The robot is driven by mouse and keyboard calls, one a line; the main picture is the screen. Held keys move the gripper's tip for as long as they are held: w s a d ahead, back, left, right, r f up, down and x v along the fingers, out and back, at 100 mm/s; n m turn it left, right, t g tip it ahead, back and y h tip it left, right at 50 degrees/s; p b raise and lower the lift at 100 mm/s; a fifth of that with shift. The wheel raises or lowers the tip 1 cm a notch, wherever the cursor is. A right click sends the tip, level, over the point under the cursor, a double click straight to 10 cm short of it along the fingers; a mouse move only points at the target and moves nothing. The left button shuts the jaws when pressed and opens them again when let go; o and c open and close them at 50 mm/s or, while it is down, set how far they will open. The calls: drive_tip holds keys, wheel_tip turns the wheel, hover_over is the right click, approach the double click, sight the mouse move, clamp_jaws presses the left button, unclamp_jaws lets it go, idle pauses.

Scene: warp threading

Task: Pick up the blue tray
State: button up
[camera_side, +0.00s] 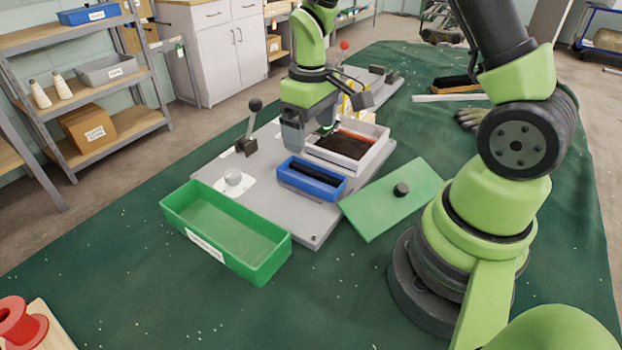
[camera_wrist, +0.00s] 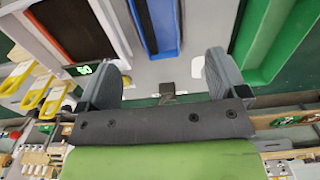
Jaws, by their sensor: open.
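The blue tray (camera_side: 312,190) is a small, narrow open box on the grey work plate, with a long black bar lying in it. Part of it shows at the top middle of the wrist view (camera_wrist: 168,25). My gripper (camera_side: 310,138) is open and empty, above the plate and just behind the tray in the side view. In the wrist view, its two grey fingers (camera_wrist: 163,75) stand wide apart, with the tray beyond the gap between them. The tray is apart from the fingers.
A green bin (camera_side: 225,245) stands left of the tray, and a green lid (camera_side: 385,205) with a black knob lies to its right. A white tray (camera_side: 372,155) with dark contents sits close behind. A black-knobbed lever (camera_side: 250,130) rises at the plate's left.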

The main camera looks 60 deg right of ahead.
sight(313, 182)
drive_tip(key=f, duration=1)
drive_tip(key=shift+s+d+f, duration=0.1)
drive_tip(key=shift+d+f, duration=0.1)
drive_tip(key=shift+d, duration=0.05)
drive_tip(key=shift+c, duration=0.2)
drive_tip(key=c, duration=1.1)
